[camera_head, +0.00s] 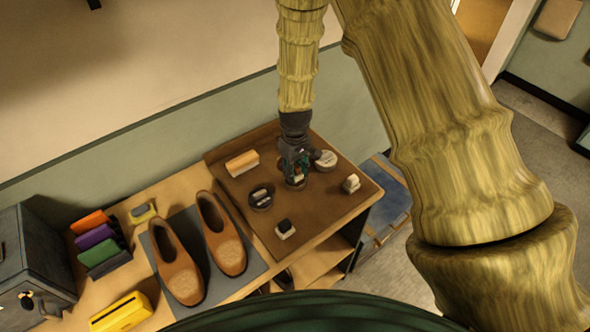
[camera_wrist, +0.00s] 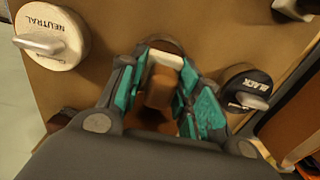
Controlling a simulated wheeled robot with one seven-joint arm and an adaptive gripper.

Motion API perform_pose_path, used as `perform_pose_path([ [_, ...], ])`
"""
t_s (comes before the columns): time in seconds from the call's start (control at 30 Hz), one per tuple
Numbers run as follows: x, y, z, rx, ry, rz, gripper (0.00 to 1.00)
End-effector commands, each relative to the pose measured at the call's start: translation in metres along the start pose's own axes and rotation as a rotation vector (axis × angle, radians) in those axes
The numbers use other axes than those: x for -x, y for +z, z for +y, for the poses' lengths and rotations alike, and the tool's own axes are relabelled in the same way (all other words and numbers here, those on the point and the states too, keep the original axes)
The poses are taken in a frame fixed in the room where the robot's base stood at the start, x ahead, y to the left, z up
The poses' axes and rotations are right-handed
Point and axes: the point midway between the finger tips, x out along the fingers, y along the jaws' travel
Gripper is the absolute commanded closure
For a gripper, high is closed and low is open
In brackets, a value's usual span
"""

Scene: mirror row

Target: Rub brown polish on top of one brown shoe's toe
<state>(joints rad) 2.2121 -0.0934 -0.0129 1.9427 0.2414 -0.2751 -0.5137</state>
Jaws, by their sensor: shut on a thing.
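Two brown shoes, left (camera_head: 178,268) and right (camera_head: 224,240), stand side by side on a grey mat (camera_head: 246,262), toes toward the picture's bottom. My gripper (camera_head: 297,178) is over the brown board (camera_head: 225,187), to the right of the shoes. It is shut on a small block (camera_wrist: 160,90), brown with a whitish end, seen between the teal-padded fingers. A dark round rim (camera_wrist: 166,45) shows just beyond the block; my fingers hide most of it, and I cannot tell whether the block touches it.
A tin marked NEUTRAL (camera_wrist: 52,35) and a tin marked BLACK (camera_wrist: 247,88) flank my gripper. A white-topped block (camera_head: 351,183), a dark-topped block (camera_head: 285,229) and a tan-brown piece (camera_head: 242,163) lie on the board. Coloured cloths (camera_head: 97,237) and a yellow box (camera_head: 121,311) are left.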

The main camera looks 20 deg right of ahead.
Motion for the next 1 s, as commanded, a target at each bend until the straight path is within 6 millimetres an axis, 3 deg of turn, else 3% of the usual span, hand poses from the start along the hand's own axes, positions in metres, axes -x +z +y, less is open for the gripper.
perform_pose_path([
  [1.0, -0.0089, 0.0000, -0.0002, 0.000, 0.000, 0.000, 0.86],
])
